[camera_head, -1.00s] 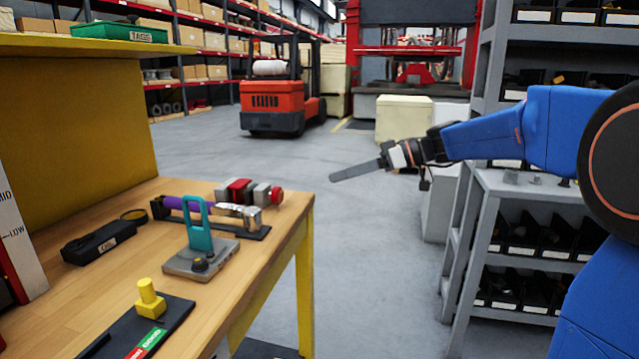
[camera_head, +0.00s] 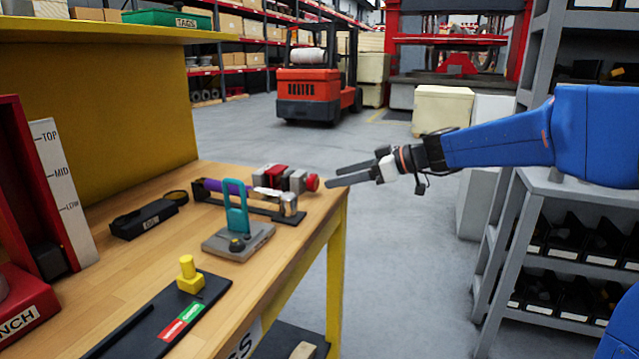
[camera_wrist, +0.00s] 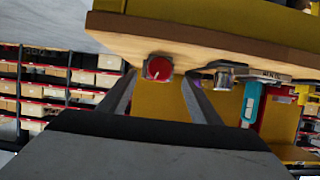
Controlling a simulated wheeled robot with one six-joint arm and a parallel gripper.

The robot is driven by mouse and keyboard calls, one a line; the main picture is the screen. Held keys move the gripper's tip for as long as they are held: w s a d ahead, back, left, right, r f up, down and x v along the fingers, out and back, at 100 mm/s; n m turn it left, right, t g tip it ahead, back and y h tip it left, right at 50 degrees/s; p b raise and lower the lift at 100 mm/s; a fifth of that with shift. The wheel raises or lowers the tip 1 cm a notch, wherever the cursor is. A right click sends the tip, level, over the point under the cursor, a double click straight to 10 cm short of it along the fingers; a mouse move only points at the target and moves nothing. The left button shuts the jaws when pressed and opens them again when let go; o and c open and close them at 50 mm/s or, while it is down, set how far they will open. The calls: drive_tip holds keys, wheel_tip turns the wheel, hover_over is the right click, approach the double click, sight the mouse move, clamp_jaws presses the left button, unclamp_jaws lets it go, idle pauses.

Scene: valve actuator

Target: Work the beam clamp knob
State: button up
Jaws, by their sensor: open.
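A red round knob (camera_head: 312,183) sits on the right end of a grey and red block device (camera_head: 284,177) at the bench's far right edge. No label on it is readable, so I cannot confirm that it is the beam clamp. My gripper (camera_head: 332,177) is open and empty, just right of the knob, with its fingers pointing left toward it. In the wrist view the knob's red face (camera_wrist: 159,68) appears between the two fingers, beyond their tips. No contact shows.
A teal-handled grey device (camera_head: 238,240), a purple-handled bar fixture (camera_head: 222,186) and a yellow knob on a black plate (camera_head: 189,276) stand on the wooden bench. Grey shelving (camera_head: 500,240) is at the right. The floor between is clear.

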sight(317, 183)
drive_tip(key=x, duration=0.7)
drive_tip(key=c, duration=1)
drive_tip(key=shift+c, duration=0.2)
